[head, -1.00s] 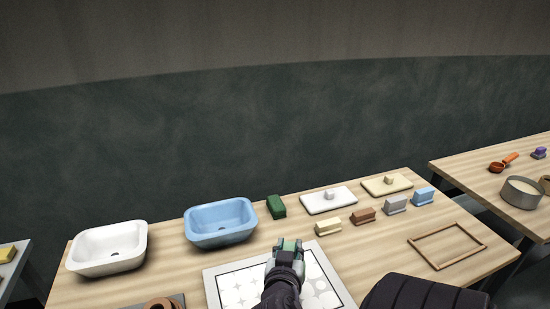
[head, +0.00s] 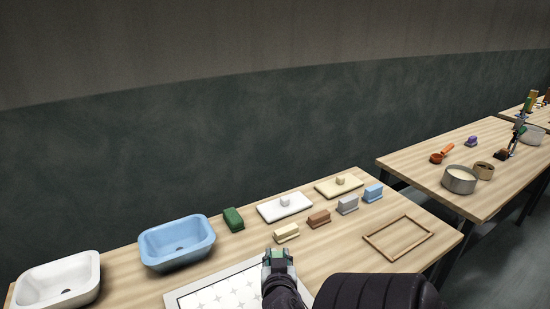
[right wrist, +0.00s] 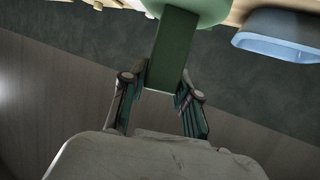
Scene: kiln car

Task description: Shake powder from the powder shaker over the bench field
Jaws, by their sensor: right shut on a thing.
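My right gripper (head: 279,256) reaches in from the bottom of the head view and is shut on a green thing, which looks like the powder shaker. In the right wrist view its green handle (right wrist: 174,50) sits between the fingers and widens into a paler green, rounded body cut by the top edge. The bench field (head: 176,301), a white panel with a dark outline and pale star shapes, lies on the near bench. My gripper is over its right part and my arm hides some of it. No falling powder shows. My left gripper is not in view.
A white basin (head: 80,270) and a blue basin (head: 160,240) stand left. A green block (head: 233,219), two lidded plates and several small coloured blocks stand behind the field. A wooden frame (head: 385,252) lies right. Another table (head: 420,165) holds a metal bowl (head: 459,186) and scoop.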

